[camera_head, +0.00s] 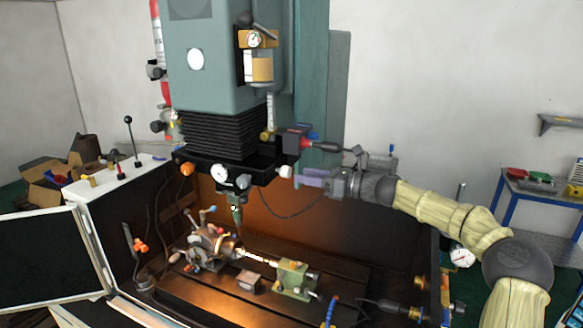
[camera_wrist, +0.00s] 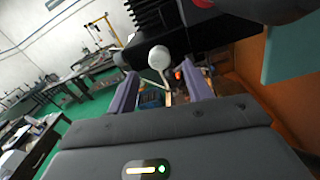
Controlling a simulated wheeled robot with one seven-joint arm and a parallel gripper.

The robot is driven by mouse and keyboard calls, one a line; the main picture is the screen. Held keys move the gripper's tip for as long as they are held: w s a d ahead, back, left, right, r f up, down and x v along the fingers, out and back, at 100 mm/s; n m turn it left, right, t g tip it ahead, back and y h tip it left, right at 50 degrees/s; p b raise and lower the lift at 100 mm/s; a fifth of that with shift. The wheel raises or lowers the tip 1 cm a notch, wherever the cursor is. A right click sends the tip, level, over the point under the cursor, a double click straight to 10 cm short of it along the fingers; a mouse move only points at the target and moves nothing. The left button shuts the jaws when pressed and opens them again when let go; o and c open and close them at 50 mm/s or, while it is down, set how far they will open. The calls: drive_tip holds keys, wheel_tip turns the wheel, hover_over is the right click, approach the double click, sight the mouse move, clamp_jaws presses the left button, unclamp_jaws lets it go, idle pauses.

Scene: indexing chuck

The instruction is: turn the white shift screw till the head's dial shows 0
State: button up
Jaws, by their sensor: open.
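The white shift screw (camera_head: 286,171) appears as a small white knob at the lower right of the machine head. It also shows in the wrist view (camera_wrist: 159,57) as a round white end with a narrower neck. My gripper (camera_head: 303,176) is open, its purple fingers pointing at the knob from the right. In the wrist view the knob appears in the gap between the fingertips (camera_wrist: 158,74), with no finger visibly touching it; its depth is hard to tell. A round dial (camera_head: 219,172) sits on the head's lower front; its reading is too small to make out.
The black bellows (camera_head: 211,130) and head housing lie close beside my gripper. Another dial (camera_head: 254,39) is higher up. Below, the machine table (camera_head: 190,292) carries a chuck unit (camera_head: 207,246) and a green tailstock (camera_head: 292,280). A blue-legged bench (camera_head: 545,192) stands at right.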

sight(290, 172)
drive_tip(key=p+x, duration=0.1)
drive_tip(key=x, duration=0.4)
drive_tip(key=shift+p, duration=0.3)
drive_tip(key=shift+c, duration=0.2)
drive_tip(key=c, duration=0.9)
